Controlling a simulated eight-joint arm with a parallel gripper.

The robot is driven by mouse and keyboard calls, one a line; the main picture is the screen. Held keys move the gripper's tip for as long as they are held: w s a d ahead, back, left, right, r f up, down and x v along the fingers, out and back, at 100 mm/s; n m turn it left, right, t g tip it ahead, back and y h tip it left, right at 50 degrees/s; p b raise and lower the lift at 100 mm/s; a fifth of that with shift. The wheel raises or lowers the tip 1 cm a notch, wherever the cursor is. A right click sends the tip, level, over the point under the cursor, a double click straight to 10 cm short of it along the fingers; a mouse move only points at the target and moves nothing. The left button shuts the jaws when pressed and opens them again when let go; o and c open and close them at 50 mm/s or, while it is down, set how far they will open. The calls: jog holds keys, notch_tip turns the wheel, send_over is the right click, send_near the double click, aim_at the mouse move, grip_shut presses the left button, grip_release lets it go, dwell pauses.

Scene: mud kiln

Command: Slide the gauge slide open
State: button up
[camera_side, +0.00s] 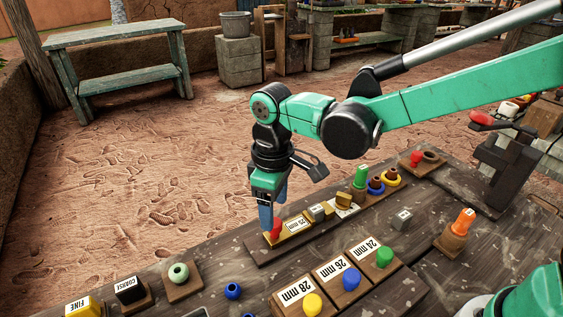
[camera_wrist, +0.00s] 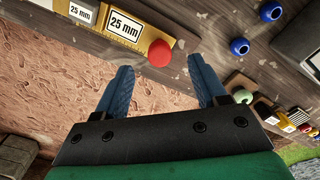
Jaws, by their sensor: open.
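The gauge slide is a brass strip (camera_side: 296,223) with a "25" label and a red knob (camera_side: 276,230) at its near-left end. It lies on a long dark wooden board (camera_side: 262,250). In the wrist view the red knob (camera_wrist: 159,53) shows just beyond the fingertips, at the end of the yellow slide (camera_wrist: 143,36) with its "25 mm" plate. My gripper (camera_side: 274,212) points down above the knob, its blue fingers partly beside it.
A grey block (camera_side: 316,212) and a small brass block (camera_side: 344,198) sit along the board. Labelled blocks with yellow, blue and green knobs (camera_side: 384,256) stand in front. A blue ring (camera_side: 233,291) lies at front left. An orange-topped peg (camera_side: 463,221) stands right.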

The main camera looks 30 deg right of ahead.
aim_at(275, 218)
jog(key=shift+f, duration=1.7)
jog(key=shift+c, duration=0.2)
grip_shut()
